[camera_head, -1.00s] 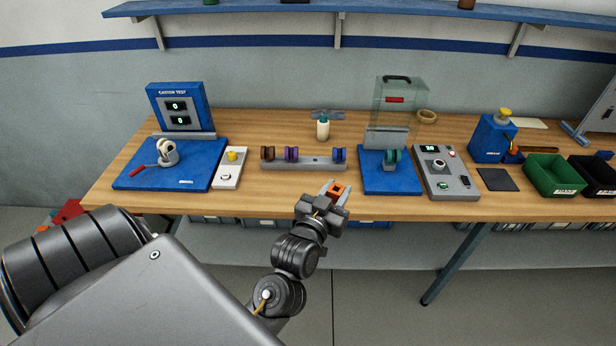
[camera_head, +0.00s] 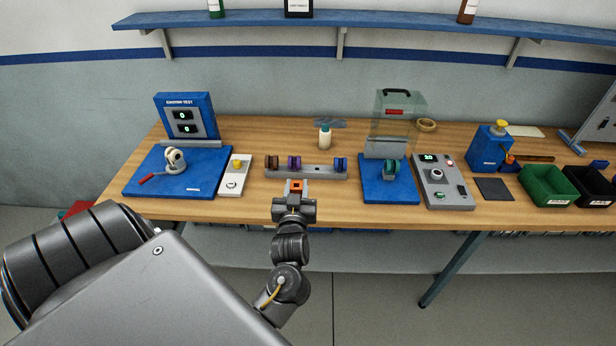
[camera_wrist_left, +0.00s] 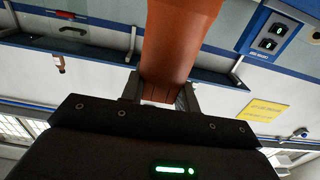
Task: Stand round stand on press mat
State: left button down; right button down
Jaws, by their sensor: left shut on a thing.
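My left gripper (camera_head: 295,191) is shut on an orange piece (camera_head: 296,184) with a dark opening, held at the front edge of the bench, in front of the wheel rack. In the left wrist view the orange piece (camera_wrist_left: 180,40) rises from between the fingers, and its far end is cut off. I cannot tell whether it is the round stand. A dark square mat (camera_head: 494,189), apparently the press mat, lies bare on the right of the bench, in front of the blue press (camera_head: 490,149) with a yellow knob. My right gripper is not in view.
The rack (camera_head: 305,172) holds several coloured wheels. A blue caster tester (camera_head: 180,172) stands left, and a clear-guarded blue rig (camera_head: 388,190) and grey control box (camera_head: 443,188) stand between gripper and mat. Green (camera_head: 547,187) and black bins are far right. A tan ring (camera_head: 427,125) lies behind.

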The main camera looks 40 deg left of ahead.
pick_arm(q)
jog(key=w+a+f+b, duration=0.5)
jog(key=w+f, duration=0.3)
jog(key=w, duration=0.2)
jog(key=shift+w, duration=0.3)
jog(key=shift+f, duration=0.15)
jog(key=f+b, duration=0.3)
jog(key=b, duration=0.1)
jog(key=shift+w+a+f, duration=0.2)
jog(key=shift+w+f, duration=0.2)
jog(key=shift+r, duration=0.1)
jog(key=shift+s, duration=0.1)
jog(key=shift+f, duration=0.2)
jog(key=c, duration=1)
grip_release()
jog(key=shift+c, duration=0.2)
